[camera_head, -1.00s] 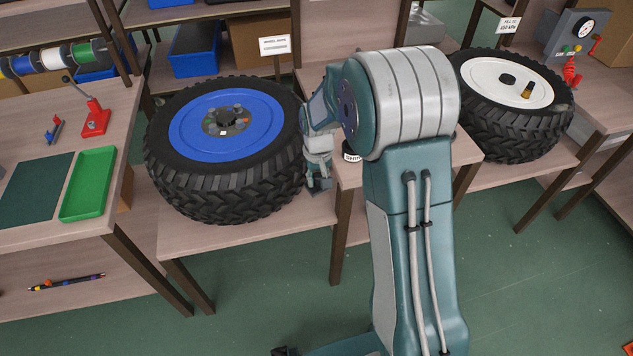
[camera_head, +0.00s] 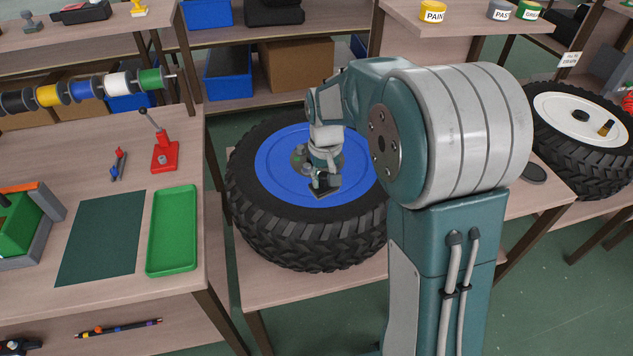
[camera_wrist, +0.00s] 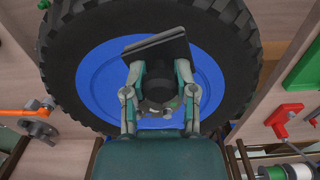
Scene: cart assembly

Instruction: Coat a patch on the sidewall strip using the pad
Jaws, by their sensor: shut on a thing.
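The tyre with a blue wheel disc (camera_head: 262,228) lies flat on a low bench, its black sidewall facing up around the disc; the wrist view shows this sidewall (camera_wrist: 75,45) too. No separate strip can be made out on it. My gripper (camera_head: 322,183) is over the near part of the blue disc, close to the sidewall. In the wrist view my gripper (camera_wrist: 160,68) is shut on a dark flat pad (camera_wrist: 156,47), held tilted across the fingertips. The pad hides part of the disc and hub. I cannot tell whether the pad touches the wheel.
On the left table are a green tray (camera_head: 172,230), a dark green mat (camera_head: 100,235), a red lever tool (camera_head: 165,155) and several spools. A second tyre with a white disc (camera_head: 585,125) is at right. Paint tins (camera_head: 432,12) stand on the back shelf.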

